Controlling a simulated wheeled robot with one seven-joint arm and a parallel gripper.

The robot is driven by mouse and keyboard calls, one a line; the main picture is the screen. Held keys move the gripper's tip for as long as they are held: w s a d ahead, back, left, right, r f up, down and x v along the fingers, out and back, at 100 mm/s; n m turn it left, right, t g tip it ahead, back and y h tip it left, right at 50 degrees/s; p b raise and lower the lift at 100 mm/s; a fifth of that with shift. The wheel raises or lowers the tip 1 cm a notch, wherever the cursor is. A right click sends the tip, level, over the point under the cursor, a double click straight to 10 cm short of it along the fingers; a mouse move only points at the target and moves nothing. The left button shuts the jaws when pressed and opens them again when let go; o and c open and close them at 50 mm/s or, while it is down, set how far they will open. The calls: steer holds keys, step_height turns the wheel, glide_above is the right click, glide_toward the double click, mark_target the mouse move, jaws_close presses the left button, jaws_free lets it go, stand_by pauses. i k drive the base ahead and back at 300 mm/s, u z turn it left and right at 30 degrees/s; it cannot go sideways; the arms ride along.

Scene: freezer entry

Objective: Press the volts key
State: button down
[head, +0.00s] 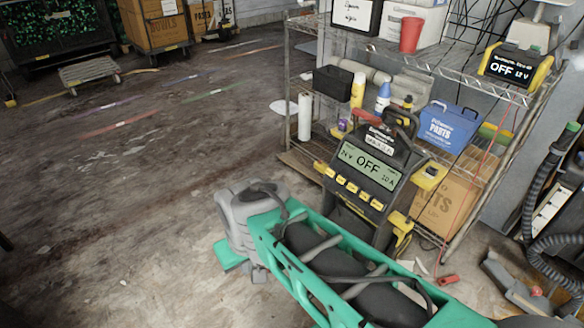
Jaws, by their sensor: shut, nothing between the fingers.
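A dark battery charger (360,207) stands in front of the wire shelf. Its tilted green display (368,168) reads OFF in large letters, with what looks like 24V at the left and a current value at the right. A row of several yellow keys (351,187) runs below the display. Their labels are too small to read, so I cannot tell which is the volts key. My green and grey arm reaches from the bottom right to the left of the charger and hides its lower part. My gripper's fingers do not show.
The wire shelf (462,70) carries a second unit (515,66) reading OFF 12 V, a red cup (411,34), and a blue parts bin (450,125). A red clamp (448,280) and cables lie on the floor at right. The floor at left is mostly clear.

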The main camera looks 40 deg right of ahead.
mark_target(330, 173)
steer(key=u, duration=0.35)
steer(key=i, duration=0.8)
steer(key=z, duration=0.6)
steer(key=i, duration=0.7)
steer(key=z, duration=0.8)
